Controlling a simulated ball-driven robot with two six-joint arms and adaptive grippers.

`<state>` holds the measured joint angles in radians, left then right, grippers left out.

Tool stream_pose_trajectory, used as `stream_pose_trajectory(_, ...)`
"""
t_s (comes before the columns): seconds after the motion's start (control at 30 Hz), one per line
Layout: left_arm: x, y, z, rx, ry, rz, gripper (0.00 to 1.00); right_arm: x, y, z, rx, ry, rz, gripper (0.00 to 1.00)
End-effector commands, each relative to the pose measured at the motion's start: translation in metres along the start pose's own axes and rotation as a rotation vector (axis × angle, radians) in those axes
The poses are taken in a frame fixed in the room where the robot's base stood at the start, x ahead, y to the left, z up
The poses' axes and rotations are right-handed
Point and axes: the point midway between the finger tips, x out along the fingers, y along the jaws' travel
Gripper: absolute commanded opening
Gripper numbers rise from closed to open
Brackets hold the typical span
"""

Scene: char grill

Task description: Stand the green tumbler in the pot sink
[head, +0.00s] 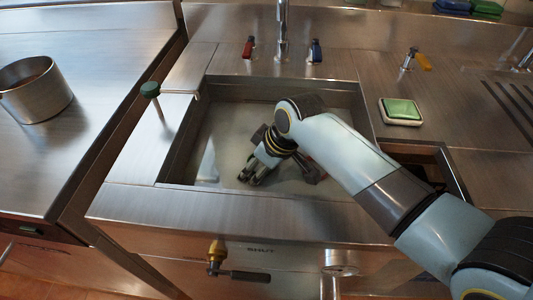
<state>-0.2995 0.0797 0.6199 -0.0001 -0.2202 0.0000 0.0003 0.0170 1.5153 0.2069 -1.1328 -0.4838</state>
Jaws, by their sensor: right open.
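The pot sink (213,130) is a sunken rectangular steel basin in the middle of the head view. My right arm reaches in from the right, and my right gripper (249,178) is down inside the basin, pointing toward its front left part. The gripper is open, and I see nothing between its fingers. I cannot make out a green tumbler; my right arm and gripper cover part of the basin. My left gripper is not in view.
A steel pot (36,92) stands on the left counter. A faucet (282,35) with red and blue handles stands behind. A green sponge (400,109) lies on a dish at right. The front ledge is clear.

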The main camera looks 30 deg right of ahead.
Motion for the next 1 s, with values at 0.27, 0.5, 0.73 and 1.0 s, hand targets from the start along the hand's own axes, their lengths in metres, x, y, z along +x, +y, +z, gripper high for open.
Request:
stream_pose_trajectory(0.27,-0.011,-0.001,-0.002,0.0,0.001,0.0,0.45,-0.065,0.001,0.0,-0.001,0.001,0.002,0.74)
stream_pose_trajectory(0.5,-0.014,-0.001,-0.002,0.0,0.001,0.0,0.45,-0.095,0.0,0.0,-0.001,0.0,0.001,0.74)
stream_pose_trajectory(0.73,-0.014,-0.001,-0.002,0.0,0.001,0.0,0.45,-0.099,0.0,0.0,0.0,0.0,0.0,0.74)
stream_pose_trajectory(1.0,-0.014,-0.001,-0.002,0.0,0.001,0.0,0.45,-0.099,0.0,0.0,0.0,0.0,0.0,0.74)
